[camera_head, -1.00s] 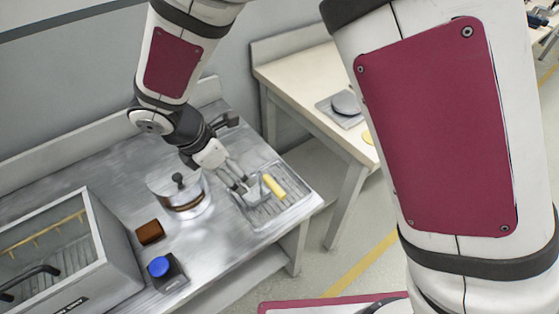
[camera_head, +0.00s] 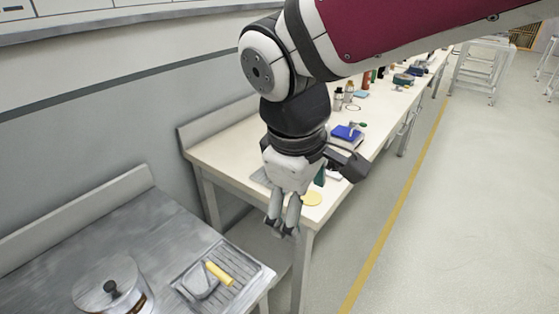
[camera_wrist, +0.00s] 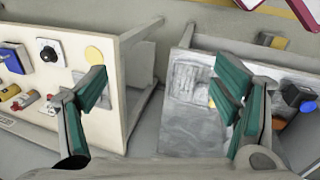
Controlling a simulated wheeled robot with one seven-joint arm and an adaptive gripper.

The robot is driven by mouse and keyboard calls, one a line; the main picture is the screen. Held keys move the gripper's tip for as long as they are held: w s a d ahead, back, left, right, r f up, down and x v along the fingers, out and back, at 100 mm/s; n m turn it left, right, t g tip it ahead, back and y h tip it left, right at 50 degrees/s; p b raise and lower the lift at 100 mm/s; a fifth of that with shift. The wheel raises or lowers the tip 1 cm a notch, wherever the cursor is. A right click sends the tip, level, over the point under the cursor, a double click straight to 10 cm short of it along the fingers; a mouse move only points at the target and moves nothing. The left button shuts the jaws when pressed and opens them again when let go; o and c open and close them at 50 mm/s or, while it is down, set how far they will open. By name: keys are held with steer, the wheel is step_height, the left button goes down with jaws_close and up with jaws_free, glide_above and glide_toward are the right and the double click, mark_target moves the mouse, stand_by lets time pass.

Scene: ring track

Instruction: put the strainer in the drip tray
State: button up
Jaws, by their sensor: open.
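The strainer, a grey head (camera_head: 200,286) with a yellow handle (camera_head: 220,274), lies in the ribbed metal drip tray (camera_head: 247,270) on the steel counter in the head view. In the wrist view the drip tray (camera_wrist: 187,80) shows between my fingers, and a bit of the yellow handle (camera_wrist: 211,103) shows beside the right finger. My gripper (camera_head: 282,228) is open and empty, up and to the right of the tray, clear of the strainer. The wrist view shows its green-padded fingers (camera_wrist: 160,78) spread apart with nothing between them.
A lidded metal pot (camera_head: 108,293) stands left of the tray. A pale bench (camera_head: 225,150) with a yellow disc (camera_head: 312,198), a blue box (camera_head: 346,133) and several small items runs behind. A gap separates counter and bench. Open floor (camera_head: 460,190) lies to the right.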

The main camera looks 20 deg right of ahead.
steer(key=s+d+r+m+t+y, duration=0.1)
steer(key=s+d+m+y, duration=0.1)
steer(key=s+m, duration=0.6)
steer(key=shift+s+d, duration=0.8)
steer(key=shift+s, duration=0.25)
steer(key=shift+r, duration=0.15)
steer(key=shift+t, duration=0.7)
step_height(320, 180, up, 5)
steer(key=p, duration=0.4)
steer(key=shift+r, duration=0.2)
